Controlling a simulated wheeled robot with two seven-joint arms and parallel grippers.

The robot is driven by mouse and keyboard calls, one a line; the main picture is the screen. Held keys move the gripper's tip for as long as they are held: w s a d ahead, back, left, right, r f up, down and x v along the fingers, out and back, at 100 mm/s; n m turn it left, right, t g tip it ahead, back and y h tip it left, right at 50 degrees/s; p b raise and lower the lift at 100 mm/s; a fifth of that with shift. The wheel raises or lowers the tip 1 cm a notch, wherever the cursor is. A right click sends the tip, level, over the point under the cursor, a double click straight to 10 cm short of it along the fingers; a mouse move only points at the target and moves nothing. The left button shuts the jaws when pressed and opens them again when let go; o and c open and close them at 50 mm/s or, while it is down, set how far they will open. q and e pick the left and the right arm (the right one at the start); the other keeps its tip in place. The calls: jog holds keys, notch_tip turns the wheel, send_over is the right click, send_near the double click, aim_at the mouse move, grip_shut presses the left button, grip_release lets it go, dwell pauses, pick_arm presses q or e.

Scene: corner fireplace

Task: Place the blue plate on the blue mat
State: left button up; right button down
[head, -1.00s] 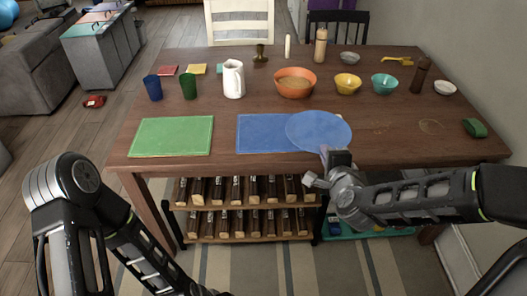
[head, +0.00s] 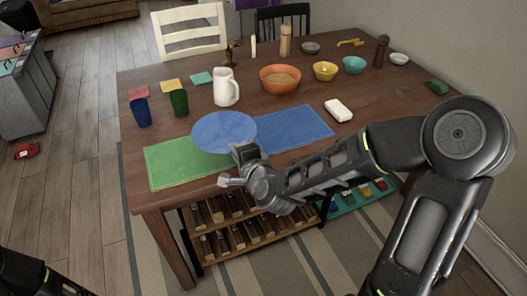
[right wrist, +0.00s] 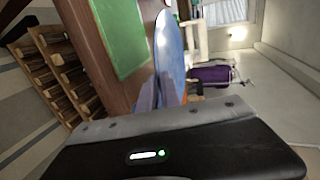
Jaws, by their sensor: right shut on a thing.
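The round blue plate (head: 224,131) is held out over the table by my right gripper (head: 246,158), shut on its near edge. In the head view it overlaps the right part of the green mat (head: 170,166) and the left end of the blue mat (head: 297,128). The rest of the blue mat shows bare. In the right wrist view the plate (right wrist: 168,45) is seen nearly edge-on beside the green mat (right wrist: 118,35); its exact height above the table is hard to tell. Only part of my left arm shows; its gripper is out of view.
A white block (head: 338,110) lies just right of the blue mat. Behind stand a blue cup (head: 141,113), a green cup (head: 178,103), a white pitcher (head: 225,88) and an orange bowl (head: 280,79). A rack (head: 235,225) is under the table's front edge.

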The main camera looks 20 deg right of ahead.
aim_at(247, 138)
pick_arm(q)
jog(key=shift+w+a, duration=0.1)
jog(key=shift+a, duration=0.3)
pick_arm(e)
jog(key=shift+w+a, duration=0.1)
jog(key=shift+a, duration=0.3)
jog(key=shift+d, duration=0.1)
